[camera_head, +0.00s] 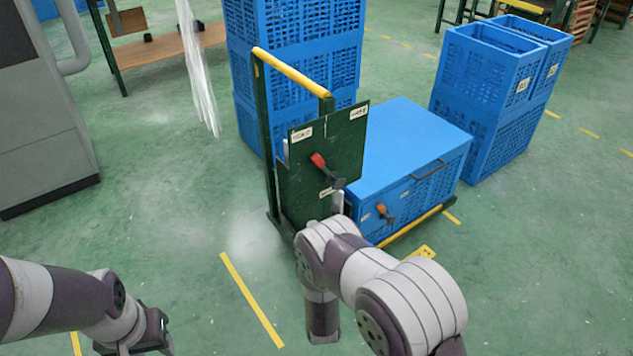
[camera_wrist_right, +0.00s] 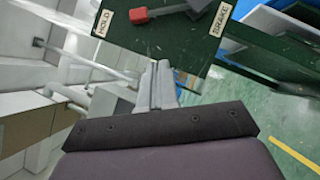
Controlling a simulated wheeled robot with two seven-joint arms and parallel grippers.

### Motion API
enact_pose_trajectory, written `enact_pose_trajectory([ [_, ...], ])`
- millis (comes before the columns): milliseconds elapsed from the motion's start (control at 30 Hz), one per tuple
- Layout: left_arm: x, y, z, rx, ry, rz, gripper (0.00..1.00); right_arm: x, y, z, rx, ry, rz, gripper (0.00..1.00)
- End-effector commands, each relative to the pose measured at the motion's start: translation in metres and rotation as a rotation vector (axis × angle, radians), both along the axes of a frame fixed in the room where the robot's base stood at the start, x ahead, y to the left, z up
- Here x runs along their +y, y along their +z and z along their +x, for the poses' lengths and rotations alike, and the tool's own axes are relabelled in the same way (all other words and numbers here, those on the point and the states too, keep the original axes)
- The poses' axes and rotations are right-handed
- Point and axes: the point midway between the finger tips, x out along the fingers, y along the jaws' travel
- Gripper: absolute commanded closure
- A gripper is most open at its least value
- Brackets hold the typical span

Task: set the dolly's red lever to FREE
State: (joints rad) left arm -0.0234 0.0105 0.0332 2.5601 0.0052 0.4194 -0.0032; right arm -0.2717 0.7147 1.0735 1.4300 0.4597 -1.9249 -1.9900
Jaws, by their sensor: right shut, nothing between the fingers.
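The dolly (camera_head: 262,150) has a green frame with a yellow top bar. On its green panel (camera_head: 298,195) sits the red lever (camera_head: 318,160), its red end pointing up and left from a dark pivot. The panel carries three white labels, too small to read here. In the right wrist view the red lever (camera_wrist_right: 134,16) points left, between labels reading HOLD (camera_wrist_right: 104,22) and BRAKE (camera_wrist_right: 220,20); no FREE label is readable. My right gripper (camera_head: 338,198) is shut and empty, just below the lever and apart from it. My left gripper (camera_head: 158,335) is low at left, its jaws unclear.
A blue lidded box (camera_head: 412,145) with an orange-handled lever (camera_head: 384,212) stands right of the panel. Blue crates (camera_head: 300,60) are stacked behind, more crates (camera_head: 485,95) at right. A grey cabinet (camera_head: 45,120) stands left. The floor at front left is open.

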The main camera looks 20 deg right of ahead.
Motion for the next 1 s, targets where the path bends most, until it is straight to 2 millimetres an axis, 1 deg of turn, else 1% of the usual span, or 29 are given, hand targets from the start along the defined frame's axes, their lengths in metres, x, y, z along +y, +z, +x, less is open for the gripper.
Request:
enact_pose_trajectory([
  [167, 0.0, 0.0, 0.0, 0.0, 0.0, 0.0, 0.57, 0.0, 0.0, 0.001, 0.001, 0.001, 0.003, 1.0],
  [267, 0.0, -0.002, 0.0, 0.0, 0.0, 0.0, 0.57, -0.001, 0.001, 0.005, 0.0, 0.001, 0.005, 1.0],
  [367, 0.0, -0.005, 0.0, 0.0, 0.0, 0.0, 0.57, -0.004, 0.004, 0.019, -0.003, -0.001, 0.007, 1.0],
  [700, 0.0, -0.021, 0.0, 0.0, 0.0, 0.0, 0.57, -0.016, 0.023, 0.088, -0.001, 0.001, 0.006, 1.0],
  [767, 0.0, -0.023, 0.0, 0.0, 0.0, 0.0, 0.57, -0.018, 0.027, 0.098, -0.002, 0.001, 0.005, 1.0],
  [833, 0.0, -0.023, 0.0, 0.0, 0.0, 0.0, 0.57, -0.029, 0.034, 0.103, 0.0, 0.0, 0.005, 1.0],
  [1000, 0.0, -0.026, 0.0, 0.0, 0.0, 0.0, 0.57, -0.042, 0.044, 0.112, 0.001, 0.001, 0.005, 1.0],
])
